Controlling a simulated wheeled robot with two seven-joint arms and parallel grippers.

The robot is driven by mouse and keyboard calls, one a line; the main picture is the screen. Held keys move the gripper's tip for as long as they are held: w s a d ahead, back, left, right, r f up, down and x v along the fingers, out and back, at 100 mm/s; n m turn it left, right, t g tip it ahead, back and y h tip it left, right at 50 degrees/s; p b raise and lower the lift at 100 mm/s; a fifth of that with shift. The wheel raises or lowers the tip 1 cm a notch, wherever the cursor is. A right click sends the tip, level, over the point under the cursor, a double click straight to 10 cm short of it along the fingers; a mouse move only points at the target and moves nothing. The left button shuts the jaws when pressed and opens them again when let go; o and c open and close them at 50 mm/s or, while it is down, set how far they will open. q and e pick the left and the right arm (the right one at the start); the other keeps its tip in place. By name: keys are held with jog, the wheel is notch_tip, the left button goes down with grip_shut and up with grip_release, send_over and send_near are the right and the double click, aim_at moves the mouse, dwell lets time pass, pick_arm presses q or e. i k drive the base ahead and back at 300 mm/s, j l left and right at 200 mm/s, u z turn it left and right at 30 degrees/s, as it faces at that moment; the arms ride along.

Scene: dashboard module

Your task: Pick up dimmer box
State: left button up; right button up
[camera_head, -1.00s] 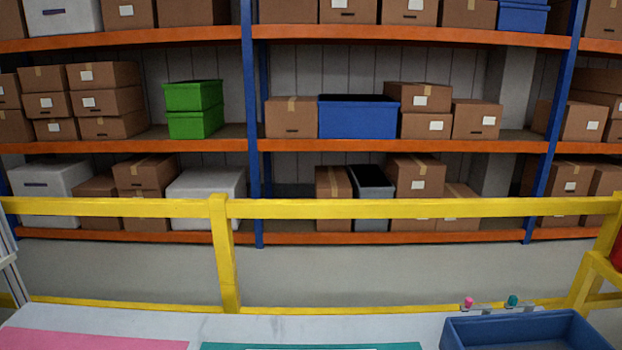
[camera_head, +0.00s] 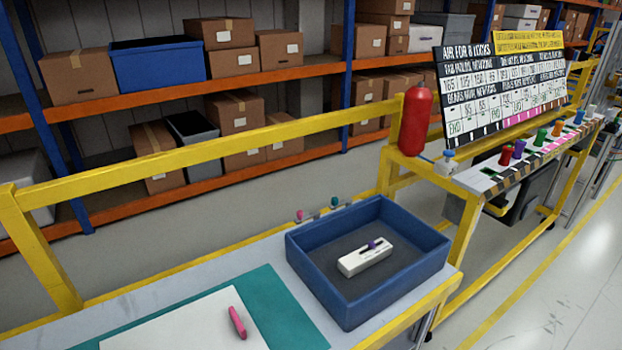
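A small white box with a dark purple slider on top (camera_head: 365,257), which looks like the dimmer box, lies in a blue open tray (camera_head: 311,267). The tray stands at the right end of the worktable. The box lies flat on the dark tray floor, apart from the tray walls. Neither of my grippers shows in the head view.
A teal mat (camera_head: 293,313) with a white sheet (camera_head: 190,325) and a pink marker-like object (camera_head: 237,322) lies left of the tray. A yellow rail (camera_head: 250,139) runs behind the table. A red cylinder (camera_head: 415,120) and a sign board (camera_head: 500,90) stand at the right.

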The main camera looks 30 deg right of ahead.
aim_at(352, 264)
jog(key=z, duration=1.35)
jog(key=i+l, duration=0.1)
jog(key=l, duration=0.2)
jog(key=i+l+u, duration=0.1)
jog(key=l, duration=0.25)
jog(key=i+l, duration=0.15)
jog(key=l, duration=0.15)
jog(key=u, duration=0.05)
